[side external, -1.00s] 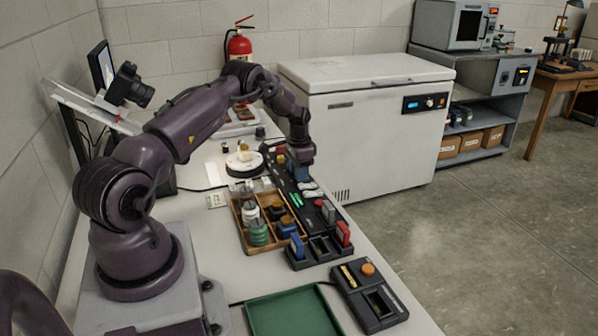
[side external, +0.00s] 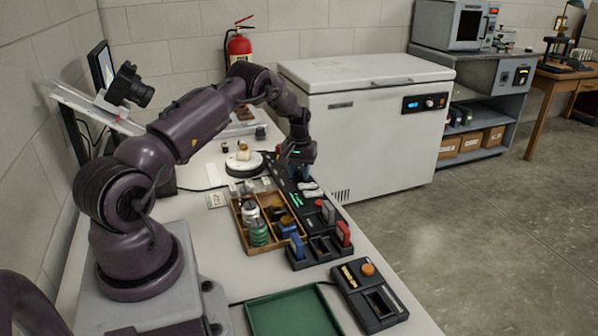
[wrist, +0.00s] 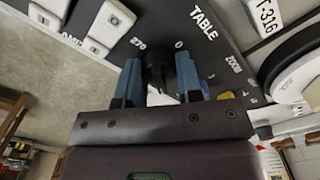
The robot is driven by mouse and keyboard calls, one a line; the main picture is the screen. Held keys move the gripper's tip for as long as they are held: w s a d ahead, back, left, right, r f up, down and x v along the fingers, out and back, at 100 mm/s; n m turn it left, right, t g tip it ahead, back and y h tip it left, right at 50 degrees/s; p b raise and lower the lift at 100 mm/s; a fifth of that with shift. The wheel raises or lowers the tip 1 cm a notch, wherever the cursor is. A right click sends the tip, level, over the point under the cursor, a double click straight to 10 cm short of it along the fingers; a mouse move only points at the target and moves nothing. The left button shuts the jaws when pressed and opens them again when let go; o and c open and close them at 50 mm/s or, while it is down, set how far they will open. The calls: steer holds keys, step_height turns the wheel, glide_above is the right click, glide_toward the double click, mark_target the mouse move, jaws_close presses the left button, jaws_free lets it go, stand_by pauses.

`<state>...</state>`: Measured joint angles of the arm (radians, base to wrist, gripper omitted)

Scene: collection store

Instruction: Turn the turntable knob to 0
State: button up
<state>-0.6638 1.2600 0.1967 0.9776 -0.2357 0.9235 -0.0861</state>
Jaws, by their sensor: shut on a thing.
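The black turntable knob (wrist: 158,70) stands on the dark control panel (wrist: 228,22), beside the printed "270" and "0" and below the word "TABLE" in the wrist view. My gripper (wrist: 160,78) has blue fingers on both sides of the knob and is shut on it. The knob's pointer mark is hidden, so I cannot tell its setting. In the side view my gripper (side external: 299,172) is low at the far end of the panel (side external: 318,224), and the knob is hidden there. The white turntable (side external: 243,169) with a small object on it stands left of the gripper.
White rocker switches (wrist: 104,28) sit near the knob. A wooden compartment tray (side external: 244,238) with jars lies left of the panel. A white chest freezer (side external: 365,140) stands close behind the gripper. A green tray (side external: 292,314) and a box with an orange button (side external: 368,270) are nearer.

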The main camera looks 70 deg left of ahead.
mark_target(299, 169)
steer(key=n, duration=0.6)
steer(key=shift+r, duration=0.1)
steer(key=n, duration=0.6)
steer(key=shift+n, duration=0.4)
steer(key=n, duration=1.2)
steer(key=o, duration=0.9)
step_height(299, 169, up, 13)
steer(key=shift+f, duration=0.1)
